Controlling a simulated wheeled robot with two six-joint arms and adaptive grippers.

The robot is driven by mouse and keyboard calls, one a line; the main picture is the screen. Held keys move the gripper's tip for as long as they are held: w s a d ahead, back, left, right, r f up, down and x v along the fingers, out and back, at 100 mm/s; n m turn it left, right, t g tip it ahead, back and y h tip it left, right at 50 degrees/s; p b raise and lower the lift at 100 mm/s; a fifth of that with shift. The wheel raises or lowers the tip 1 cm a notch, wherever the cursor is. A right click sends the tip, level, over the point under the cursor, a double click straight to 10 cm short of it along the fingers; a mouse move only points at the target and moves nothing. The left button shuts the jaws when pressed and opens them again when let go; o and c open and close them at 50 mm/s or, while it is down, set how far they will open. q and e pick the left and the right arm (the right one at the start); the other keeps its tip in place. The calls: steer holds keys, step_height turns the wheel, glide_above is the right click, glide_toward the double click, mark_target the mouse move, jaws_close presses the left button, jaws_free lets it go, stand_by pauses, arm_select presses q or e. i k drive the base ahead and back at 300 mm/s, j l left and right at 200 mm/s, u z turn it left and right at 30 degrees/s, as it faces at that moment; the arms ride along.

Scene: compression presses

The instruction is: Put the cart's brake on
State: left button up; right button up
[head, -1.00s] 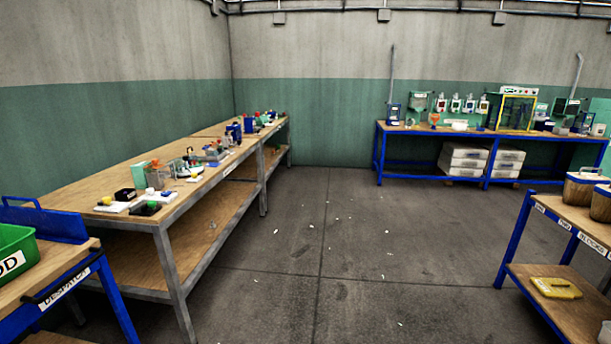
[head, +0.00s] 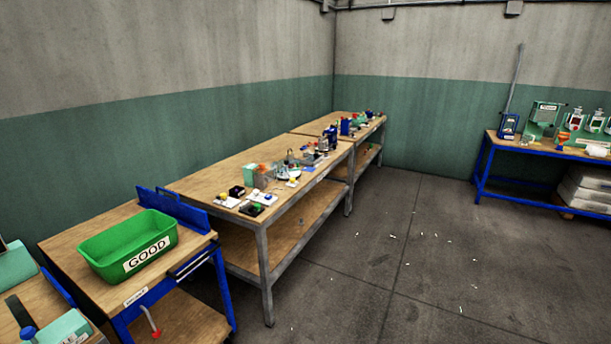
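A blue-framed stand with a wooden top (head: 84,235) is at the lower left in the head view; it may be the cart. A green tub marked GOOD (head: 128,249) sits on it. A pale lever with a red end (head: 150,319) shows low at its front, under a small white label. Whether this is the brake, and how it is set, I cannot tell. The stand's feet or wheels are out of view. Neither of my grippers is in view.
A long wooden bench (head: 225,186) with small items runs along the left wall behind the stand. A blue-framed bench (head: 545,152) stands at the far right. Another wooden surface (head: 30,301) with pale green items is at the lower left corner. The floor (head: 410,270) to the right is mostly clear.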

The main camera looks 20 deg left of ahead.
mark_target(155, 334)
steer(key=u, duration=1.8)
